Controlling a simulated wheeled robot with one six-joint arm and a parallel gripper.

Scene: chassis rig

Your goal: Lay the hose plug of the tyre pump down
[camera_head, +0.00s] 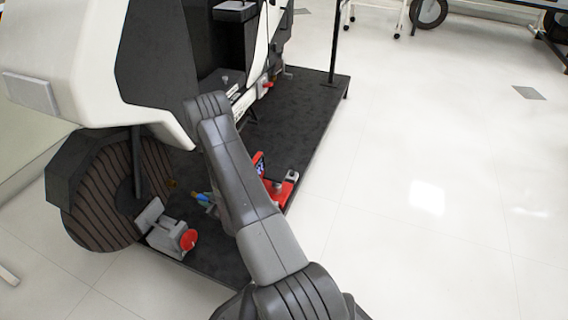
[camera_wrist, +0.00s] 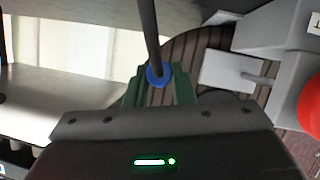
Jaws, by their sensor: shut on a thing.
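In the wrist view my gripper (camera_wrist: 159,92) has its green fingers closed around a small plug with a blue collar (camera_wrist: 159,75). A dark hose (camera_wrist: 149,28) runs from the collar up to the top edge of the view. The lower part of the plug is hidden between the fingers. In the head view my arm covers most of the gripper. A small blue piece (camera_head: 203,199) shows at the arm's left edge, and I cannot tell if it is the plug. A red device (camera_head: 285,190) lies on the dark platform, partly behind my arm; it may be the pump.
A grey block with a red knob (camera_head: 188,240) stands by the striped wheel (camera_head: 115,190); its red knob also shows in the wrist view (camera_wrist: 311,103). The white vehicle body (camera_head: 90,60) overhangs the dark platform (camera_head: 312,115). The platform's right part and the floor beyond are clear.

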